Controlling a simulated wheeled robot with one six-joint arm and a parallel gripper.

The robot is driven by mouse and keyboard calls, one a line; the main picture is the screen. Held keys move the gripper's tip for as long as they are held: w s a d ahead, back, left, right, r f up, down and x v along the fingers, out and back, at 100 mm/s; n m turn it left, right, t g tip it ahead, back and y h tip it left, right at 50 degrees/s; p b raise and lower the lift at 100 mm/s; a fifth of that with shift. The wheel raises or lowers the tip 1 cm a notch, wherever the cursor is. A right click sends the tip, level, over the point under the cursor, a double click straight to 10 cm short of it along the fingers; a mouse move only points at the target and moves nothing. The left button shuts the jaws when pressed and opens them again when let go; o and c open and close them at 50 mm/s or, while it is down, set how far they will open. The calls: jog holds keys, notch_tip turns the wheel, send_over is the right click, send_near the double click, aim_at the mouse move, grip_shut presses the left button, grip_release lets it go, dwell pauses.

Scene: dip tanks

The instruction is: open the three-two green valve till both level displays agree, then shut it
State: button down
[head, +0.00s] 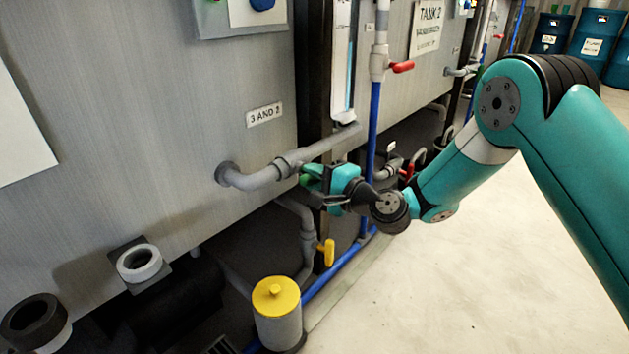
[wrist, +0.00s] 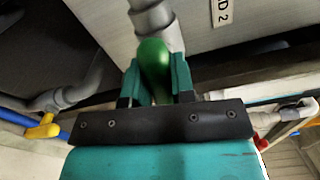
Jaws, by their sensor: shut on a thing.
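The green valve handle (wrist: 154,62) is between the two fingers of my gripper (wrist: 158,85) in the wrist view, and the gripper is shut on it. The handle sits under the grey pipe (head: 262,175) that runs beside the "3 AND 2" label (head: 264,115). In the head view my gripper (head: 312,180) reaches the valve from the right, and only a bit of green shows at its fingertips. A clear level tube with blue liquid (head: 349,75) stands on the right tank. The level displays' readings cannot be made out.
A red-handled valve (head: 402,67) is on the white and blue pipe to the right. A yellow-handled valve (head: 327,252) and a yellow-topped canister (head: 276,295) are low in front. The floor (head: 460,285) at right is clear.

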jog(key=shift+f+n+b, duration=0.2)
jog(key=shift+n+b, duration=0.2)
jog(key=shift+n, duration=0.5)
jog(key=c, duration=1)
grip_release()
jog(key=shift+o, duration=0.2)
jog(key=shift+d, duration=0.1)
jog(key=b+v, duration=1.1)
jog(key=v, duration=0.6)
jog(key=shift+s, duration=0.2)
jog(key=shift+d, duration=0.1)
